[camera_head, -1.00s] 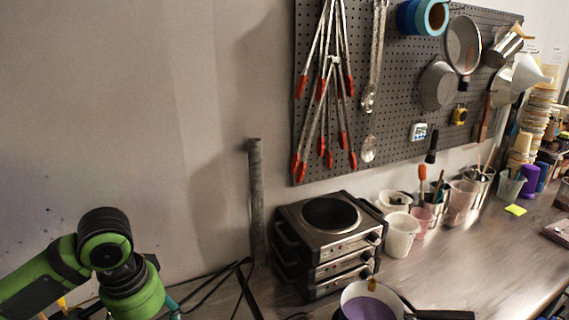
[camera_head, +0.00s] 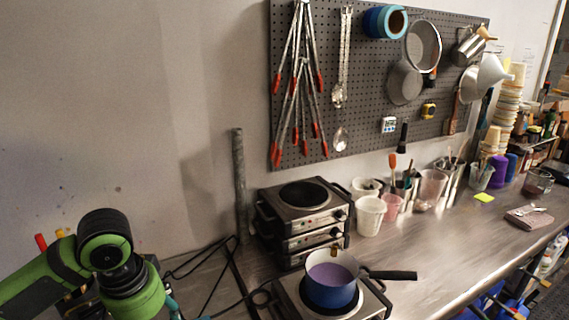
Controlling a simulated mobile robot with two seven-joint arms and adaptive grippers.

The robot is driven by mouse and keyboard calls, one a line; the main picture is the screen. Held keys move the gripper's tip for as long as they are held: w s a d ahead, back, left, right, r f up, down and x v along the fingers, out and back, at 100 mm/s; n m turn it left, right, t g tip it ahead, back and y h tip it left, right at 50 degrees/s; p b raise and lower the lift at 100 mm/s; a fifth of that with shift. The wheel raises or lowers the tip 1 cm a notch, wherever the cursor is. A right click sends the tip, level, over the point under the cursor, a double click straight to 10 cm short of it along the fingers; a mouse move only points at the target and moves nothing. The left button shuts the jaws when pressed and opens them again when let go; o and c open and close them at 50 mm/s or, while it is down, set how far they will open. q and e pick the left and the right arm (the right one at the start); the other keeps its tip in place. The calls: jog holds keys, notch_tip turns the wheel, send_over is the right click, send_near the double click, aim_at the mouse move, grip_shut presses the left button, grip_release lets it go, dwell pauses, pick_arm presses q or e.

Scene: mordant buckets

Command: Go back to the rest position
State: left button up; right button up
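My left arm, green and black, shows at the lower left in the head view, bent at a joint. Its gripper is outside the picture. My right arm and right gripper are not in view. No gripper is seen touching anything on the counter.
A pot (camera_head: 332,279) of purple liquid sits on a hot plate (camera_head: 288,300) at the front of the metal counter (camera_head: 420,240). Stacked hot plates (camera_head: 304,221) stand behind it, beside cups and tool holders. A pegboard (camera_head: 375,105) with hanging tools covers the wall. The counter's right middle is fairly clear.

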pick_arm(q)
jog(key=s+d+f+t+h, duration=0.25)
jog(key=s+d+f, duration=0.25)
jog(key=d+f, duration=0.7)
jog(key=s+a+f+n+y, duration=0.3)
jog(key=s+a+f+n, duration=0.1)
jog(key=s+a+f, duration=0.6)
jog(key=s+f+g+b, duration=0.1)
jog(key=s+f+b, duration=0.15)
jog(key=f, duration=1.25)
jog(key=s+f+g+b, duration=0.1)
jog(key=s+f+b, duration=0.15)
jog(key=f, duration=1.25)
jog(key=s+a+f+b, duration=0.2)
jog(key=s+f+b, duration=0.3)
jog(key=s+f, duration=0.9)
notch_tip(320, 180, down, 3)
jog(key=shift+s+a+r+g, duration=0.15)
jog(key=shift+s+a+g, duration=0.1)
jog(key=shift+g, duration=0.1)
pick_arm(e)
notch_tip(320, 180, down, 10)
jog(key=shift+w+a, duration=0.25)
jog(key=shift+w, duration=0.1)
